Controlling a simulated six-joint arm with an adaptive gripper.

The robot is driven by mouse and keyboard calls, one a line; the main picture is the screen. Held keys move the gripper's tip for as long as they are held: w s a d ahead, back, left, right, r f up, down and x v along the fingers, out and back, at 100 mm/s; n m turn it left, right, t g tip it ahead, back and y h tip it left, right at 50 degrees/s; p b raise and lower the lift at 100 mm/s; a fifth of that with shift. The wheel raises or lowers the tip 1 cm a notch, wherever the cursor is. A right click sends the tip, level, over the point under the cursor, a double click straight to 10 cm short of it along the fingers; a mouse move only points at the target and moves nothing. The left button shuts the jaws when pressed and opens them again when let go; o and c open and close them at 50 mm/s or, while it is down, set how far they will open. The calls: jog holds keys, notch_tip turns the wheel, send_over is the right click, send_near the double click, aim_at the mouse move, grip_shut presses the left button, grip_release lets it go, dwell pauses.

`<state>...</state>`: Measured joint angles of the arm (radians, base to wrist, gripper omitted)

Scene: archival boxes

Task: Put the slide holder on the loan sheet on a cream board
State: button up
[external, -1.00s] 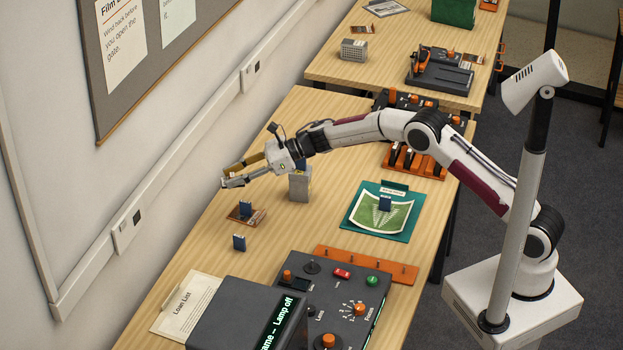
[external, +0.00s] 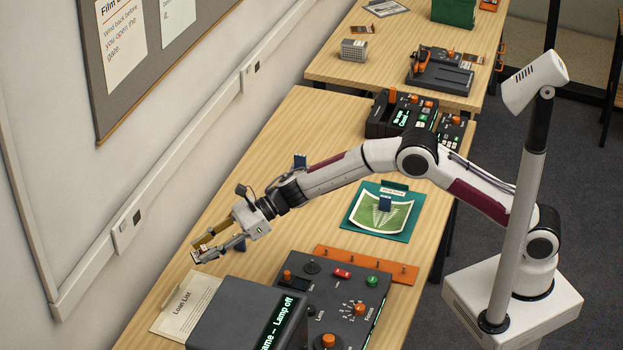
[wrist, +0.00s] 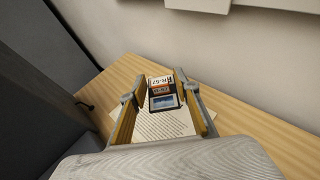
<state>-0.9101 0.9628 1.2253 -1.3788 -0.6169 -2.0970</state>
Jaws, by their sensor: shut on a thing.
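The loan sheet (external: 186,304), headed "Loan List", lies on its cream board at the near left of the table. It also shows below my fingers in the wrist view (wrist: 165,123). My gripper (external: 200,253) is above the table just beyond the sheet. In the wrist view, my gripper (wrist: 161,84) is shut on a slide holder (wrist: 163,97) with a dark frame, a bluish window and a printed orange and white label. In the external view the held holder is hard to make out.
A dark projector unit (external: 235,318) reading "Lamp off" stands right of the sheet, beside a control panel (external: 345,300) and an orange strip (external: 367,264). The wall borders the table's left.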

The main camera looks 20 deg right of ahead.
jog(key=shift+w+d+f, duration=0.1)
jog(key=shift+f, duration=1.15)
jog(key=shift+w+f, duration=0.1)
jog(key=shift+f, duration=1.1)
jog(key=shift+f, duration=0.1)
send_over(212, 287)
jog(key=s, duration=0.3)
jog(key=shift+a+f, duration=0.2)
jog(key=shift+f, duration=1.35)
jog(key=shift+a+f, duration=0.15)
jog(key=shift+f, duration=1.35)
jog(key=shift+f, duration=0.1)
jog(key=shift+f, duration=1.8)
jog(key=shift+f, duration=0.15)
jog(key=o, duration=0.9)
jog(key=shift+o, duration=0.2)
jog(key=shift+r, duration=0.2)
